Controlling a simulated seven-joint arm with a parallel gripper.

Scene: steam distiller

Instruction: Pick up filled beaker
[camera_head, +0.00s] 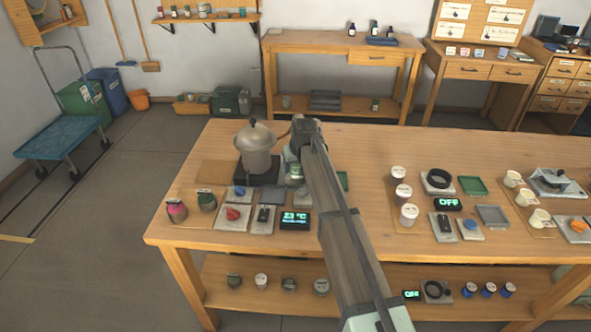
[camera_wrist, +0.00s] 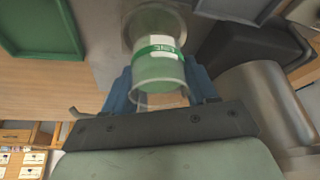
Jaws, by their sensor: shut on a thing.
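The beaker (camera_wrist: 160,62) is clear with a green label band and looks green inside. In the wrist view it sits between the two blue fingers of my gripper (camera_wrist: 162,88), which is shut on it. In the head view the beaker (camera_head: 294,174) shows just right of the metal distiller pot (camera_head: 257,152), below the end of my arm, which hides part of it. I cannot tell whether its base touches the surface beneath. The pot stands on a black burner and also shows at the right of the wrist view (camera_wrist: 262,100).
A green tray (camera_wrist: 38,28) lies near the beaker. In front are a red knob (camera_head: 232,214), a black switch (camera_head: 263,215) and a temperature display (camera_head: 295,220). Two jars (camera_head: 177,211) stand at the left. Several lidded cups (camera_head: 403,193) stand right of my arm.

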